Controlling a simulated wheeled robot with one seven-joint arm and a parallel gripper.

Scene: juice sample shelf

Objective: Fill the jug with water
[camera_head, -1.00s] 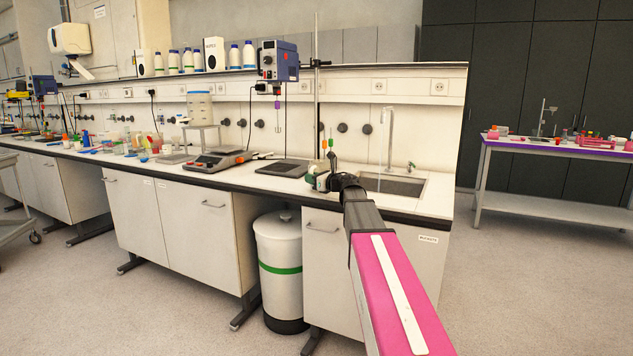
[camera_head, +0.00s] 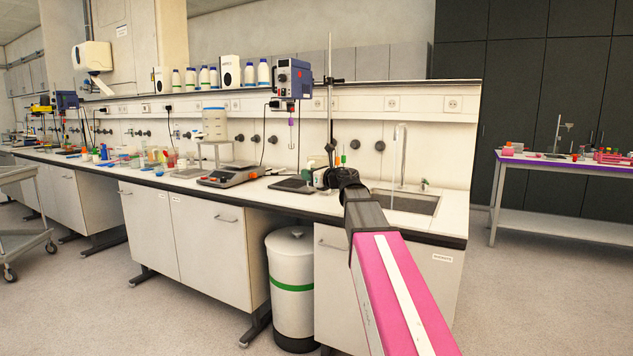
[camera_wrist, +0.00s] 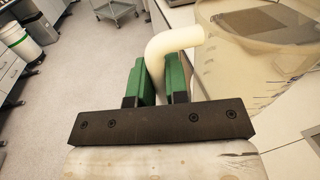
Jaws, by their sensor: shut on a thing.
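A clear jug (camera_wrist: 245,65) with graduation marks fills the upper right of the wrist view. Its pale curved handle (camera_wrist: 172,42) sits between the green fingers of my gripper (camera_wrist: 160,80), which is shut on it. I cannot make out the jug in the head view, where my gripper (camera_head: 322,178) shows small and dark, left of the sink (camera_head: 410,203) and over the bench. A slim tap (camera_head: 403,150) rises behind the sink. A thin pale line hangs under its spout; I cannot tell if it is running water.
The bench (camera_head: 455,215) holds a scale (camera_head: 232,175), a dark flat plate (camera_head: 292,185) and a stirrer on a stand (camera_head: 294,78). A white bin (camera_head: 292,270) stands below. A side table (camera_head: 560,165) is at right. A trolley (camera_head: 25,205) is at left; the floor between is clear.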

